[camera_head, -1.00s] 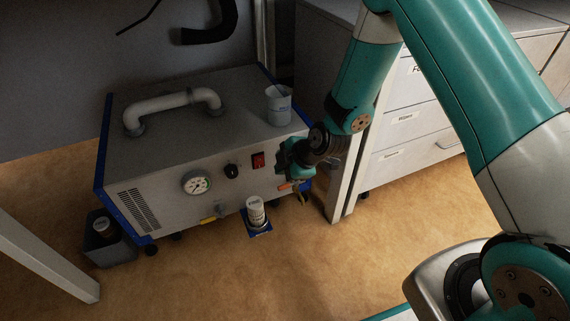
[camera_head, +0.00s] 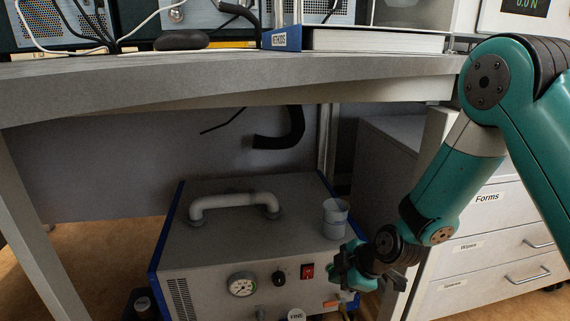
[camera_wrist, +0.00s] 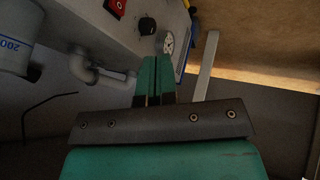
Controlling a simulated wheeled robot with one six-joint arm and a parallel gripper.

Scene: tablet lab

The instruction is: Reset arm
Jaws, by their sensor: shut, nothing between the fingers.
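My gripper (camera_head: 345,270) is at the end of my teal arm, in front of the right part of the grey machine's front face, close to the red switch. In the wrist view my gripper (camera_wrist: 152,82) shows two teal fingers pressed together with nothing between them. The grey machine (camera_head: 225,255) stands on the floor under the bench, with a gauge, a black knob and a pale handle on top. A beaker (camera_head: 335,218) stands on its top right; part of it also shows in the wrist view (camera_wrist: 14,48).
The bench top (camera_head: 200,85) spans above the machine, with a Methods binder (camera_head: 360,40) and cables on it. A drawer cabinet (camera_head: 490,240) stands to the right, close to my arm. A bench leg (camera_head: 40,255) is at the left. A white-capped container (camera_head: 297,315) is cut off at the bottom.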

